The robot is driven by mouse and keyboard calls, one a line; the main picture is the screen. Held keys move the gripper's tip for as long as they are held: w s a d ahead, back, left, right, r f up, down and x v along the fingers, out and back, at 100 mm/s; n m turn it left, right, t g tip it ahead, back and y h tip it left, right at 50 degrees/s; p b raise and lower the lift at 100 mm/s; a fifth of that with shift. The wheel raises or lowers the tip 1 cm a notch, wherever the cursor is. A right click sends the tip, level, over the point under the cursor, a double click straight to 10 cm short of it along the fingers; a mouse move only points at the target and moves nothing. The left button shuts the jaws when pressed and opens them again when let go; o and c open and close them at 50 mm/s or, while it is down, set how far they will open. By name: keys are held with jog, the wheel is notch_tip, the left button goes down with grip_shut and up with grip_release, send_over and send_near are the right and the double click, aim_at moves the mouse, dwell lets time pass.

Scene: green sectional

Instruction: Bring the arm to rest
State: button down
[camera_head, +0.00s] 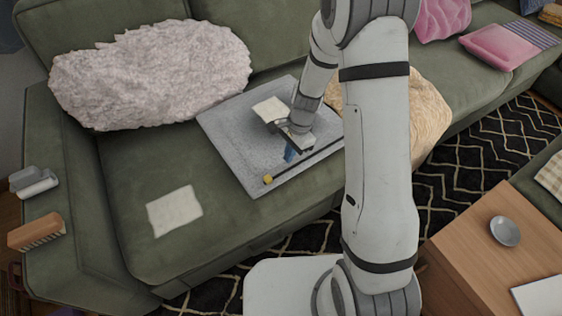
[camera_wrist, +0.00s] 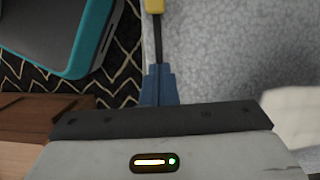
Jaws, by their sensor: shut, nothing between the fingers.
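My gripper (camera_head: 289,154) is low over a grey speckled tray (camera_head: 225,125) on the green sofa seat. Its blue fingers are together in the wrist view (camera_wrist: 158,85), with nothing held between them. A thin dark stick with a yellow end (camera_head: 268,180) lies along the front of the tray, close to the fingers. In the wrist view its yellow end (camera_wrist: 153,6) is at the top, and the fingers hide part of the stick. I cannot tell whether the fingers touch it. A cream cloth (camera_head: 270,108) lies on the tray beside my gripper.
A shaggy pale cushion (camera_head: 150,75) leans behind the tray, and a crumpled beige cushion (camera_head: 430,115) lies right of my arm. Another cream cloth (camera_head: 174,210) lies on the seat. A brush (camera_head: 36,230) is on the left armrest. A wooden table (camera_head: 465,245) stands at the lower right.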

jog(key=s+d+r+n+t+p, duration=0.1)
jog(key=s+d+r+n+p, duration=0.15)
jog(key=r, duration=0.65)
jog(key=s+d+r+n+p, duration=0.1)
jog(key=s+r+p, duration=0.15)
jog(key=r, duration=0.55)
jog(key=s+d+r+n+t+p, duration=0.1)
jog(key=d+r+n+p, duration=0.15)
jog(key=r, duration=0.65)
jog(key=s+d+r+n+t+h+p, duration=0.1)
jog(key=s+d+r+n+p, duration=0.1)
jog(key=s+r, duration=0.3)
jog(key=s+d+r+n+t+h+p, duration=0.1)
jog(key=s+r+n+p, duration=0.2)
jog(key=s+r, duration=0.3)
jog(key=shift+s+d+r+p, duration=0.35)
jog(key=shift+r+p, duration=0.2)
jog(key=shift+r, duration=0.4)
